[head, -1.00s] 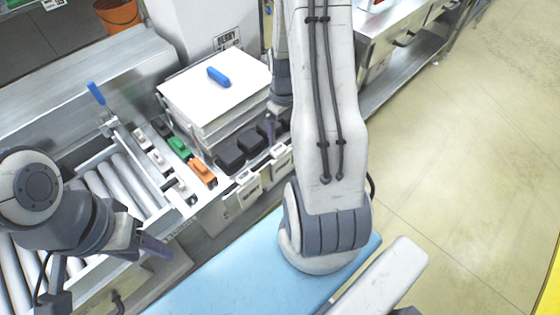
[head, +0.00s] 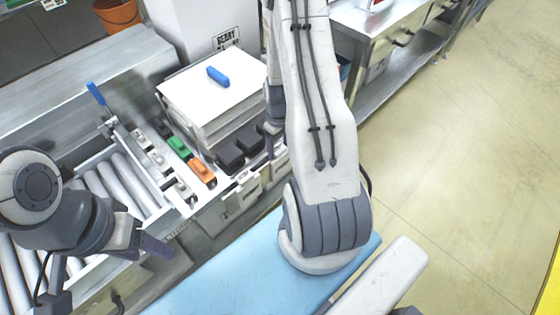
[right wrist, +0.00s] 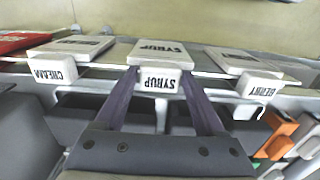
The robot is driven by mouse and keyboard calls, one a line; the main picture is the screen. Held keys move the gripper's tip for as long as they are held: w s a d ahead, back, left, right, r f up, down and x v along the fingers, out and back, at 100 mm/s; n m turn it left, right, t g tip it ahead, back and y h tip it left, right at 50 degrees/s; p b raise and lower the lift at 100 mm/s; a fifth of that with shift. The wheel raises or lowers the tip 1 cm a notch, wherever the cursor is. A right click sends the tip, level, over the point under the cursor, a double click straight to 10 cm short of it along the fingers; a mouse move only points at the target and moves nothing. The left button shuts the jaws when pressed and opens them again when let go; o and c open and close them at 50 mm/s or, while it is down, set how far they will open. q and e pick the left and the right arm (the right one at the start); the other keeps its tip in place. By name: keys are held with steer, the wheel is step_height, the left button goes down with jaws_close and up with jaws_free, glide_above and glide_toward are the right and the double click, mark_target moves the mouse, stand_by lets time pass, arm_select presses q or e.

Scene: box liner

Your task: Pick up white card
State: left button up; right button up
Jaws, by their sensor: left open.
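A large white card (head: 203,80) lies flat on top of a stack of boards in the head view, with a blue handle-like piece (head: 218,76) on it. My left gripper (head: 152,247) is open and empty above the near end of the rollers. My right gripper (right wrist: 160,72) points at the front edge of a rack in the right wrist view. Its two purple fingers are apart, one on each side of a white block marked SYRUP (right wrist: 158,80). I cannot tell whether they touch it. My right arm hides most of this gripper in the head view.
White blocks marked CREAM (right wrist: 52,71) and BERRY (right wrist: 258,86) flank the SYRUP one. Black bins (head: 228,155) and green (head: 179,147) and orange (head: 201,172) pieces stand near the stack. A roller conveyor (head: 140,185) lies left. A blue surface (head: 215,285) is in front.

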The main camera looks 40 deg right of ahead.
jaws_close()
